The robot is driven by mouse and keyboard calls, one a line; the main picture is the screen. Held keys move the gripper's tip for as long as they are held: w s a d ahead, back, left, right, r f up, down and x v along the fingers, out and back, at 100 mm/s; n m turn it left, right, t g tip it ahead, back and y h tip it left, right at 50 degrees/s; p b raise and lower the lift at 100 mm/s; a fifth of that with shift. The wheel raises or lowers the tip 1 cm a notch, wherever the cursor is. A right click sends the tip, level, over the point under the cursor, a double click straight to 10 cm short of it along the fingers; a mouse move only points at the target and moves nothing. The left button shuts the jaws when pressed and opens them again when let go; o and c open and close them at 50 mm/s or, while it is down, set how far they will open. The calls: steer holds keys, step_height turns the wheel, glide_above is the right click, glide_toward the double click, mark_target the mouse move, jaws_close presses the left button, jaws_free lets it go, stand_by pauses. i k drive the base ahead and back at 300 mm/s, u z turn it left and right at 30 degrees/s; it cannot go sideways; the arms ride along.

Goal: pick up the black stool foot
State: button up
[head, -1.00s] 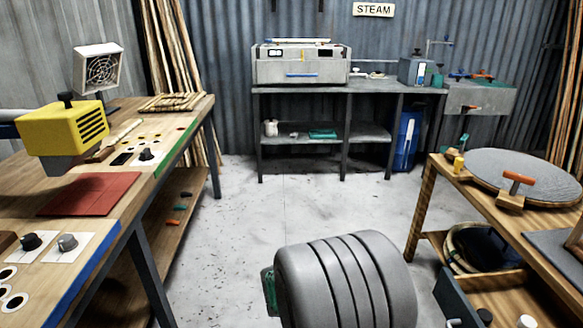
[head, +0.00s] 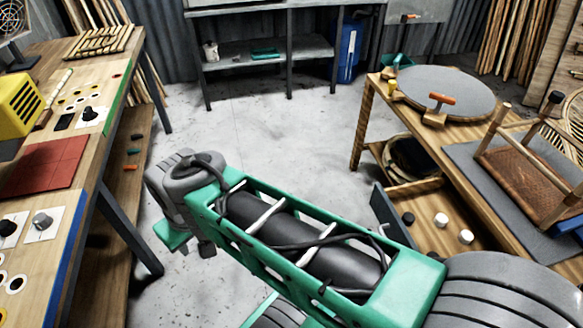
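A small black foot (head: 408,218) lies in the open wooden drawer (head: 440,258) under the right bench, beside two white feet (head: 441,220). A black knob-like foot (head: 90,112) also stands on a white card on the left bench, and another dark one (head: 8,228) is at the left edge. An upturned stool (head: 525,165) on the right bench has a black foot (head: 555,97) on one leg. I cannot tell which one the task names. My arm crosses the lower middle of the view; I cannot make out my gripper's fingers.
The left bench (head: 120,70) bears a red mat (head: 45,165) and a yellow device (head: 14,105). The right bench (head: 365,105) carries a round grey turntable (head: 447,88) and an orange-handled tool (head: 440,103). The grey floor (head: 270,135) between the benches is clear.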

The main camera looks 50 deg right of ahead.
mark_target(408, 217)
steer(key=u, duration=0.3)
steer(key=k, duration=0.15)
steer(key=z, duration=2.75)
steer(key=k, duration=0.45)
steer(key=z, duration=0.2)
steer(key=i, duration=0.5)
